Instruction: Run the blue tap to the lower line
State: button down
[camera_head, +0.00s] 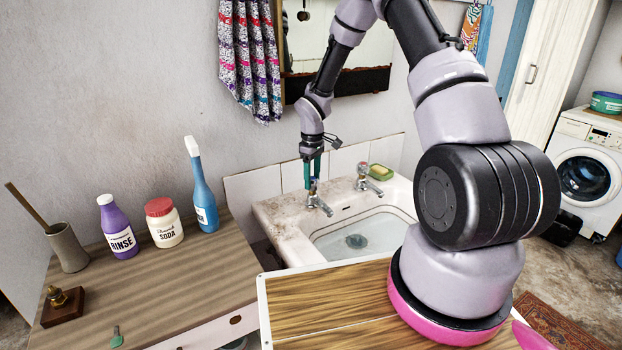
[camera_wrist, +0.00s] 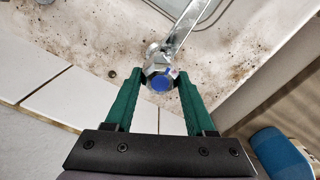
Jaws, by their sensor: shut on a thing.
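The blue tap (camera_head: 319,203) is the left of two chrome taps on the back ledge of the stone basin (camera_head: 275,215). In the wrist view its blue-capped handle (camera_wrist: 160,84) lies between the two green fingers of my gripper (camera_wrist: 160,76), which is shut on it from above. My gripper (camera_head: 313,170) also shows upright over this tap in the head view. The spout points out over the basin. A dark drain (camera_head: 357,241) shows in the basin floor. I cannot make out a lower line or tell the water level; my arm hides the basin's right side.
A purple bottle (camera_head: 117,228), soda jar (camera_head: 164,223) and blue bottle (camera_head: 202,195) stand on the left counter (camera_head: 190,285). A mirror (camera_head: 340,75) hangs behind my arm.

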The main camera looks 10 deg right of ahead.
aim_at(312, 178)
jog(key=shift+s+m, duration=0.1)
jog(key=shift+m, duration=0.4)
jog(key=shift+c, duration=1.2)
grip_release()
notch_tip(312, 178, up, 11)
jog(key=shift+a, duration=0.1)
